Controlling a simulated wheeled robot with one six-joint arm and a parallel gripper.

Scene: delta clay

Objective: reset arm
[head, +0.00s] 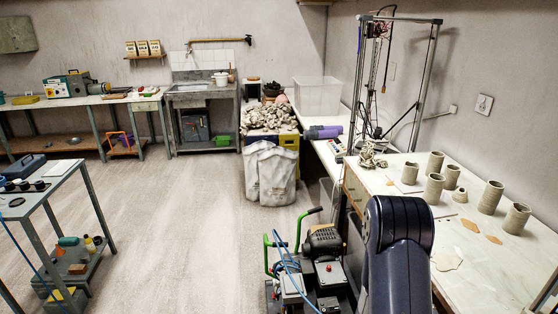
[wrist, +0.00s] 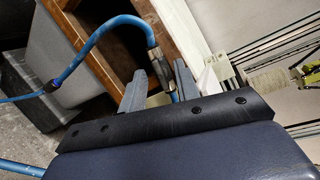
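My gripper (wrist: 160,84) shows in the wrist view as two grey fingers standing apart, with a gap between them. A blue hose (wrist: 96,42) with a dark metal fitting (wrist: 155,65) shows through that gap. It appears to lie beyond the fingers, and I see no grip on it. In the head view my dark blue-grey arm rises at the lower right, in front of the right-hand table. My gripper is hidden there.
Clay cylinders (head: 491,197) stand on the right-hand table (head: 480,262), beside a metal frame (head: 421,85). A compressor (head: 322,243) with blue hoses stands left of my arm. A grey-legged table (head: 45,190) is at left. The floor (head: 180,240) between is clear.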

